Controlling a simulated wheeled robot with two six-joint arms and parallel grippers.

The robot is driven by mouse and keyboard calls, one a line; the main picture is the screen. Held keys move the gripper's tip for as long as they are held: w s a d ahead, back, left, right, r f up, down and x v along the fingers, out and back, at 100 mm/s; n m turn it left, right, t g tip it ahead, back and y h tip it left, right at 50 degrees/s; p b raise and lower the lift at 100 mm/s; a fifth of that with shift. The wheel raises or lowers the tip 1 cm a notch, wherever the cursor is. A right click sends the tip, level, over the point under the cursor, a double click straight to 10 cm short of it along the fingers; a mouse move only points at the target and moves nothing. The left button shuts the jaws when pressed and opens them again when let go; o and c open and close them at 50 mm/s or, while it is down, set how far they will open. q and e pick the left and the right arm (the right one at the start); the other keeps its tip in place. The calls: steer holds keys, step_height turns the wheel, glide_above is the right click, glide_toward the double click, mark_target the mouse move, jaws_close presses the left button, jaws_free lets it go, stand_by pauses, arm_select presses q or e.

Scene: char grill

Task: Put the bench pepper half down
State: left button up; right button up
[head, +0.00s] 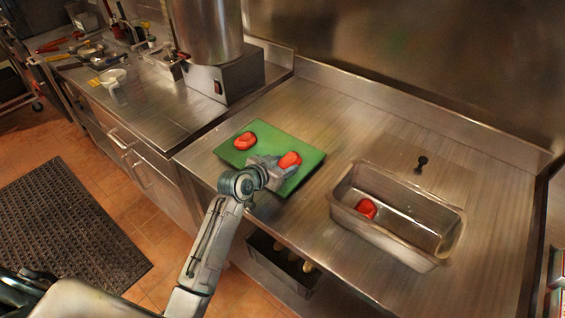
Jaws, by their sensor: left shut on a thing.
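My left gripper (275,167) is over the right part of a green cutting board (303,155) on the steel bench. It is shut on a red pepper half (290,159), which shows at its fingertips. I cannot tell whether the held half touches the board. A second red pepper half (245,141) lies on the left part of the board. A third red pepper piece (365,209) lies inside the steel pan (447,228), towards its left end. The gripper partly hides the held half. My right gripper is not in view.
A small black object (421,163) sits on the bench behind the pan. A steel machine (221,79) stands at the back left. Utensils and a white cup (112,77) are on the far left counter. The bench is clear right of the pan.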

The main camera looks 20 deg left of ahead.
arm_select(q)
steer(key=shift+f, duration=0.25)
steer(key=shift+f, duration=0.15)
steer(key=o, duration=1)
steer(key=shift+c, duration=0.2)
